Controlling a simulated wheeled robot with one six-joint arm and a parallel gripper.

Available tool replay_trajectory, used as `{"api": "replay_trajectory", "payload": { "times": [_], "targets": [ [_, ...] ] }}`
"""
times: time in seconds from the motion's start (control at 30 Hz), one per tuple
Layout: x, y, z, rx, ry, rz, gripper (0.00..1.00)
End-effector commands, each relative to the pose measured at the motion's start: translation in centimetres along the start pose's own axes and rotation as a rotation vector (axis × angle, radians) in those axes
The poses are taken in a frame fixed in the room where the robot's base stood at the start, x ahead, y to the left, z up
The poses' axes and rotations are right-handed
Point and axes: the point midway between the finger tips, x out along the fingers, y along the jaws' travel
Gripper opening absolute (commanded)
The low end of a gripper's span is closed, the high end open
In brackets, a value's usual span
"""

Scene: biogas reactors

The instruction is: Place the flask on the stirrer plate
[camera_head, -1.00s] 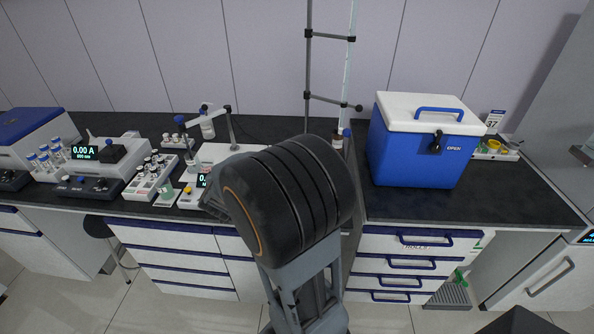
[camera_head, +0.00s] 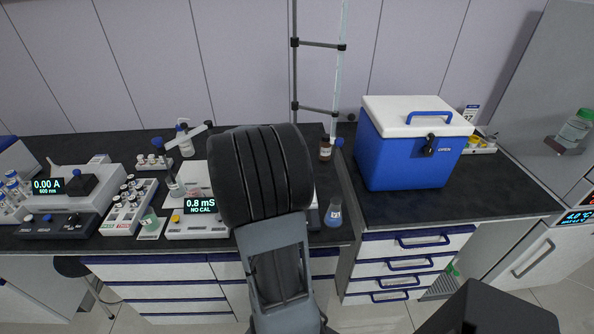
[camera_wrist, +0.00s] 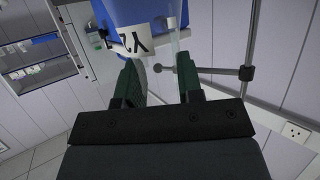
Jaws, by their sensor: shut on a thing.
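My gripper (camera_wrist: 160,88) shows in the wrist view with its two dark green fingers shut around the clear neck of the flask. My arm hides the gripper there. I cannot make out the stirrer plate for certain; a pale device behind my arm is mostly hidden.
A blue cooler box (camera_head: 415,145) with a white lid stands to the right. A thin stand (camera_head: 295,60) and a brown bottle (camera_head: 325,149) are behind. A meter (camera_head: 200,207) and a vial rack (camera_head: 130,207) stand left. The counter (camera_head: 490,195) right of the cooler's front is bare.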

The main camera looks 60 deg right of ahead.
Motion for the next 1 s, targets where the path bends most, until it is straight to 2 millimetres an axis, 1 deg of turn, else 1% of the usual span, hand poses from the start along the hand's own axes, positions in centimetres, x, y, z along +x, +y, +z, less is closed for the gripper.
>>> {"api": "replay_trajectory", "payload": {
  "times": [0.03, 0.1, 0.2, 0.3, 0.63, 0.87, 1.0],
  "targets": [
    [1.2, -0.6, 0.7, -0.004, -0.002, 0.003, 0.0],
    [2.4, -1.2, 1.6, -0.004, -0.002, 0.001, 0.0],
    [3.8, -2.0, 2.5, -0.003, -0.001, -0.001, 0.0],
    [4.7, -2.6, 3.1, -0.003, 0.0, -0.004, 0.0],
    [5.9, -3.3, 4.0, -0.002, 0.001, -0.006, 0.0],
    [7.1, -3.4, 6.6, -0.004, -0.001, -0.006, 0.0],
    [7.2, -3.4, 6.9, -0.002, 0.001, -0.008, 0.0]
  ]
}}
